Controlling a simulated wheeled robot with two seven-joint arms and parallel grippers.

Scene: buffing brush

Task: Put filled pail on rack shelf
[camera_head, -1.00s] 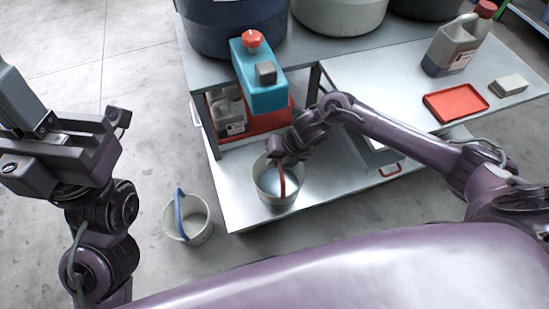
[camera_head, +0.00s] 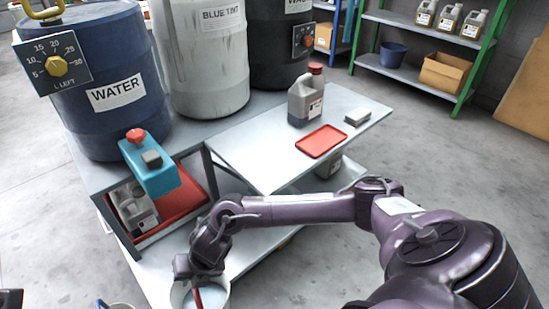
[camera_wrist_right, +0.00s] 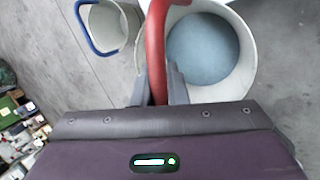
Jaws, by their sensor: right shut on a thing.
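The pail (camera_head: 222,301) is pale, with a red handle (camera_head: 197,299), cut off at the bottom of the head view. My right gripper (camera_head: 197,272) is shut on that handle. In the right wrist view the red handle (camera_wrist_right: 157,45) runs up between the fingers, and bluish liquid (camera_wrist_right: 203,50) shows inside the pail. I cannot tell whether the pail's base touches anything. The rack (camera_head: 408,75) with green posts stands at the far upper right, its shelves grey. A dark piece of my left gripper (camera_head: 10,299) shows at the lower left corner; its jaws are hidden.
A second pail (camera_wrist_right: 108,22) with a blue handle stands beside the held one. A metal bench (camera_head: 265,165) carries large drums, a jug (camera_head: 305,98) and a red tray (camera_head: 321,141). The rack holds a blue bucket (camera_head: 393,54), a box (camera_head: 446,72) and jugs. Open floor (camera_head: 450,135) lies before the rack.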

